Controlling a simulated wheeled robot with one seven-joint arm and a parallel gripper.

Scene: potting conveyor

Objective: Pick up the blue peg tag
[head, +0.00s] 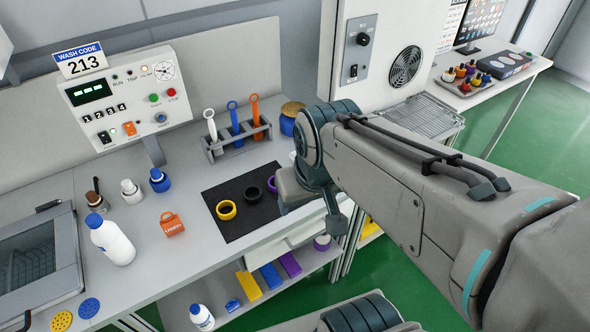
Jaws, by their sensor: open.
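The blue peg tag (234,118) stands upright in a grey rack (238,146) near the back of the bench, its ring end on top. It stands between a white peg tag (210,124) on its left and an orange peg tag (256,114) on its right. The lower ends are partly hidden by the rack. My gripper (314,202) is at the end of my arm, to the right of and nearer than the rack, by the right edge of the dark mat. It is open and apart from the blue tag. Its fingertips are hard to make out.
A dark mat (239,228) holds yellow, black and purple rings. A blue jar (288,126) stands right of the rack. A control box (120,102) rises behind it on the left. Bottles and an orange tag block (172,226) stand left of the mat.

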